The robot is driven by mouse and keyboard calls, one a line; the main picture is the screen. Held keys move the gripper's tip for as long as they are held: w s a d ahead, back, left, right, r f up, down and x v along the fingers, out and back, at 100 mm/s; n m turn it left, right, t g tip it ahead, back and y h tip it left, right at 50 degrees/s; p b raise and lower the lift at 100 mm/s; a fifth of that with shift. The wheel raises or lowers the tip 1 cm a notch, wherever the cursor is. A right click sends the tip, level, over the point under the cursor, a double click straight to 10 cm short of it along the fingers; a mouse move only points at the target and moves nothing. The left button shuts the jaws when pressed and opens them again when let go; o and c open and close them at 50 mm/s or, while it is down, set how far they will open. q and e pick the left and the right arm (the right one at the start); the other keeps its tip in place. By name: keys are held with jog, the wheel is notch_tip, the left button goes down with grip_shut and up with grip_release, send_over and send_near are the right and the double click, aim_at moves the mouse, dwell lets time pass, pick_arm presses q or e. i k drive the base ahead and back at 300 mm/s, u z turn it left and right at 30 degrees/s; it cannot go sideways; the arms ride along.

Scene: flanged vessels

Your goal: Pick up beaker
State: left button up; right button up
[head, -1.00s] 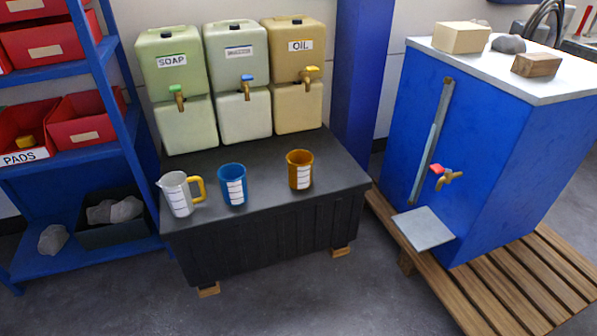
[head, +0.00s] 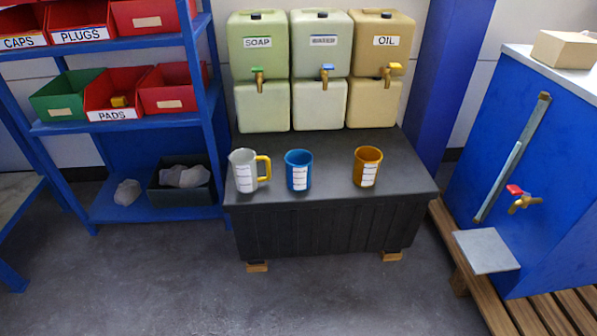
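Three measuring vessels stand upright on a black bench (head: 325,215). At its left is a clear-grey beaker (head: 243,171) with a spout and a yellow handle on its right side. Beside it is a blue cup (head: 298,170) with a white scale label. Further right is an amber-brown cup (head: 367,166) with a similar label. Which one the task calls the beaker is not marked. Neither of my grippers shows in the head view.
Soap (head: 258,62), middle (head: 321,62) and oil (head: 382,60) containers with taps stand behind the cups. A blue shelf (head: 150,127) with bins is at left. A blue tank (head: 520,140) with a red-handled tap stands on a wooden pallet (head: 500,312) at right. The floor in front is clear.

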aim_at(298, 162)
jog(key=u, duration=0.45)
jog(key=k, duration=0.9)
jog(key=u, duration=1.25)
jog(key=i, duration=2.6)
jog(key=z, duration=1.75)
jog(key=i, duration=1.05)
jog(key=z, duration=1.15)
jog(key=i, duration=0.2)
jog(key=z, duration=0.3)
